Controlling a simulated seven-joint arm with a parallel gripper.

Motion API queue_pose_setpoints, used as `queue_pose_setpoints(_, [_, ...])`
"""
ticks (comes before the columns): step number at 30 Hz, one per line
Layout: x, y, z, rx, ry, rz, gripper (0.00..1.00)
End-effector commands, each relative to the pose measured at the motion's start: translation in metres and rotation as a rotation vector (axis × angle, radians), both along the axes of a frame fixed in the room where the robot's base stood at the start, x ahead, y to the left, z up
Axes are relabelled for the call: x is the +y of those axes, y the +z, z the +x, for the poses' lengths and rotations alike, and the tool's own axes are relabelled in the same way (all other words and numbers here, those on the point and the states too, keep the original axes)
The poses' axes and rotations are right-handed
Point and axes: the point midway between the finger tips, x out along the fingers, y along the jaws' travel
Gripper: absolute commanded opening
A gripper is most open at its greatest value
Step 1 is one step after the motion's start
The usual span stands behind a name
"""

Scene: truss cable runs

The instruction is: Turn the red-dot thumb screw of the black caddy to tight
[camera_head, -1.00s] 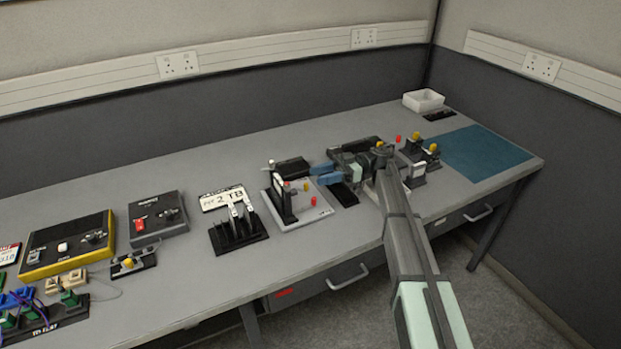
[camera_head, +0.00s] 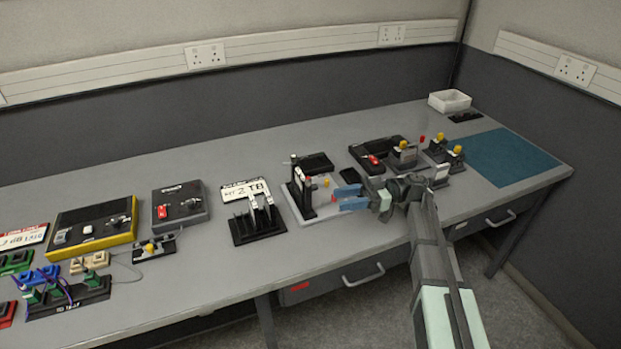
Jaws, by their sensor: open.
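A black upright holder (camera_head: 302,190) stands on a pale grey plate (camera_head: 306,213) near the middle of the bench; it seems to be the black caddy. Small red and yellow spots show on and beside it. Which one is the red-dot thumb screw, and how it is turned, I cannot tell at this size. My gripper (camera_head: 338,197) is open, with its blue fingers pointing left over the plate's right side. The fingers are right of the black upright and apart from it. A small red part shows close to the fingertips; contact is unclear.
A black slotted rack (camera_head: 258,236) with white pieces stands left of the plate. A black box (camera_head: 316,163) lies behind it. A blue mat (camera_head: 508,160) lies clear at the right.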

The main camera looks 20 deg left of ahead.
Motion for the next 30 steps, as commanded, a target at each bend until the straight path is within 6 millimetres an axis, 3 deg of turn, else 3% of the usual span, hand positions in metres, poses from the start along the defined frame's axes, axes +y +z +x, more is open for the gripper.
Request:
queue_pose_setpoints(1, [-0.004, 0.002, -0.024, 0.001, -0.036, 0.002, 0.45])
queue_pose_setpoints(3, [-0.005, 0.003, -0.040, 0.001, -0.102, 0.003, 0.45])
queue_pose_setpoints(9, [-0.006, 0.008, -0.069, -0.006, -0.385, 0.007, 0.45])
queue_pose_setpoints(11, [-0.006, 0.009, -0.066, -0.010, -0.479, 0.006, 0.45])
queue_pose_setpoints(15, [-0.007, 0.009, -0.040, -0.018, -0.668, 0.003, 0.45])
queue_pose_setpoints(21, [-0.009, 0.007, -0.007, -0.031, -0.823, -0.007, 0.45])
queue_pose_setpoints(30, [0.006, 0.006, 0.004, -0.040, -0.854, -0.011, 0.45])
